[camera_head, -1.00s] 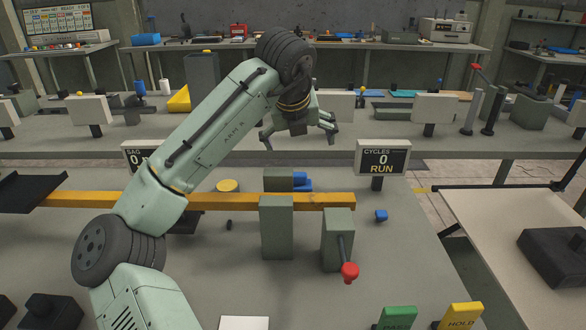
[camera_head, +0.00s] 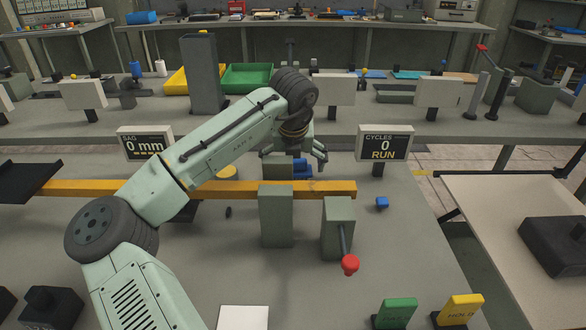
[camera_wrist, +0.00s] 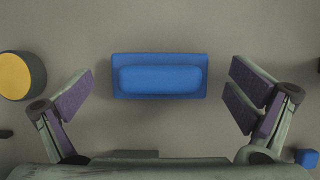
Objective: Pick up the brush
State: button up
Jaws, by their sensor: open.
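A blue block with a raised, rounded upper part (camera_wrist: 160,78) lies on the grey bench top in the wrist view. It is the only thing there that could be the brush, though no bristles show. Nothing is held.
A long yellow bar (camera_head: 100,188) runs across the bench on this side of the block, with a green-grey post (camera_head: 276,218) and a red-knobbed lever (camera_head: 349,264). A round yellow disc (camera_wrist: 18,76) lies left of the block; a small blue cube (camera_wrist: 306,158) lies right.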

jog(key=shift+w+f, duration=0.15)
jog(key=shift+f, duration=0.2)
jog(key=shift+c, duration=0.2)
jog(key=c, duration=1.2)
jog(key=shift+o, duration=0.2)
jog(key=shift+r, duration=0.1)
notch_tip(320, 180, up, 10)
jog(key=shift+f+b, duration=0.1)
jog(key=shift+b, duration=0.35)
jog(key=o, duration=0.6)
jog(key=c, duration=0.4)
